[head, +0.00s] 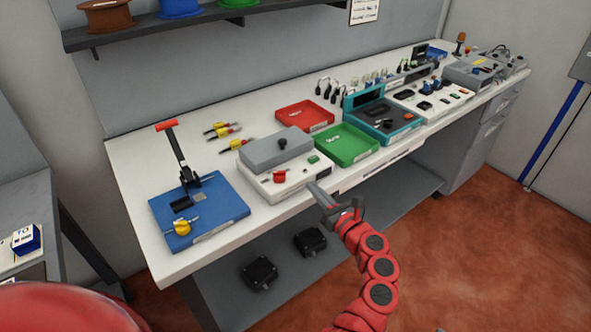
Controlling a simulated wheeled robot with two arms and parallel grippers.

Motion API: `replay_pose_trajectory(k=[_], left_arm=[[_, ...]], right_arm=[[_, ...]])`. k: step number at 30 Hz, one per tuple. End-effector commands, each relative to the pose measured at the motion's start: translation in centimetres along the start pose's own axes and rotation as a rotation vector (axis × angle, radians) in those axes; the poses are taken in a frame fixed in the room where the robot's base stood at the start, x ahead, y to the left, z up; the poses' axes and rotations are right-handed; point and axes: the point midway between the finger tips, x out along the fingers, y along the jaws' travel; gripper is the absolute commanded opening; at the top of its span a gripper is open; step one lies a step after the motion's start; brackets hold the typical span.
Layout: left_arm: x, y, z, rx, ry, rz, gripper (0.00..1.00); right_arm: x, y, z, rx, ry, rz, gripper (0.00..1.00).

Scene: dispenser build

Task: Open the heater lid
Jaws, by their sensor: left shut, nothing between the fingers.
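The heater (290,181) is a white box on the bench, with a red knob and a green button on its front. Its grey lid (268,154) lies flat over the back part, shut, with a black knob on top. My left gripper (316,189) is just in front of the heater's right front corner, near the bench edge. Its fingers are shut with nothing between them. I cannot tell if the fingertips touch the heater. My right gripper is not in view.
A blue press (222,208) with a raised red-handled lever stands left of the heater. A green tray (347,157) is close on its right, a red tray (318,113) behind. Yellow-and-red tools (232,146) lie behind left. A teal-edged station (407,137) stands further right.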

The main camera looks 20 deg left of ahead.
Motion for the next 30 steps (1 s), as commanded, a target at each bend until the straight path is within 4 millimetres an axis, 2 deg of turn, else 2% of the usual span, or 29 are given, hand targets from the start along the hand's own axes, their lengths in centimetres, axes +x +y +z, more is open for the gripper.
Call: replay_pose_trajectory(k=[5,16,17,21,30], left_arm=[[2.3,0.1,0.4,-0.004,-0.001,0.004,0.00],[10.1,0.2,0.5,0.004,-0.003,0.002,0.00],[10.5,0.2,1.0,0.001,-0.004,0.003,0.00],[11.8,0.2,2.3,0.001,-0.002,0.003,0.00],[12.7,0.2,2.9,0.002,-0.001,0.002,0.00]], right_arm=[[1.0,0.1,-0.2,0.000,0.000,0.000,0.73],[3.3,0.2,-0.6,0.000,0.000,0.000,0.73],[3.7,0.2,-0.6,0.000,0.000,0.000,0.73],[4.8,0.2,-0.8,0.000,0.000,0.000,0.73],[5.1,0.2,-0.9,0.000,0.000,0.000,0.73]])
